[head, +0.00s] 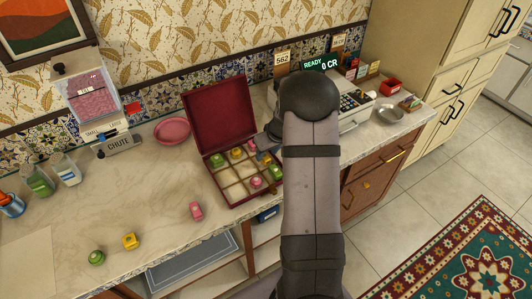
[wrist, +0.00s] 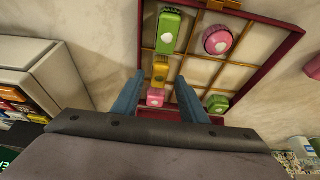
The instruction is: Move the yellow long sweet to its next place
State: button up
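The yellow long sweet (wrist: 161,69) lies in a compartment of the open dark red box (head: 222,188). It shows between my two blue fingers in the wrist view. My gripper (wrist: 160,78) is open over it, with a gap on each side. A pink sweet (wrist: 155,98) sits close below it in that picture, also between the fingers. A green long sweet (wrist: 168,30) is just above it. A round pink sweet (wrist: 218,40) and a round green sweet (wrist: 217,104) sit to the right. In the head view my gripper partly hides this corner of the box.
On the counter left of the box lie a pink sweet (head: 196,211), a yellow sweet (head: 130,241) and a green sweet (head: 96,257). A pink plate (head: 172,130) stands behind. The raised red lid (head: 218,115) stands at the box's back. A cash register (head: 352,105) is to the right.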

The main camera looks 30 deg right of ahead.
jog(key=p+v, duration=0.3)
jog(key=v, duration=0.6)
jog(key=s+a+r+g+y, duration=0.1)
jog(key=s+a, duration=0.2)
jog(key=a, duration=0.3)
jog(key=s+a+r+g, duration=0.1)
jog(key=s+a+r, duration=0.1)
jog(key=s+a, duration=0.35)
jog(key=s+a+g+h, duration=0.1)
jog(key=s+a+g, duration=0.1)
jog(key=s+a, duration=0.7)
jog(key=s, duration=0.4)
jog(key=shift+s+a, duration=0.25)
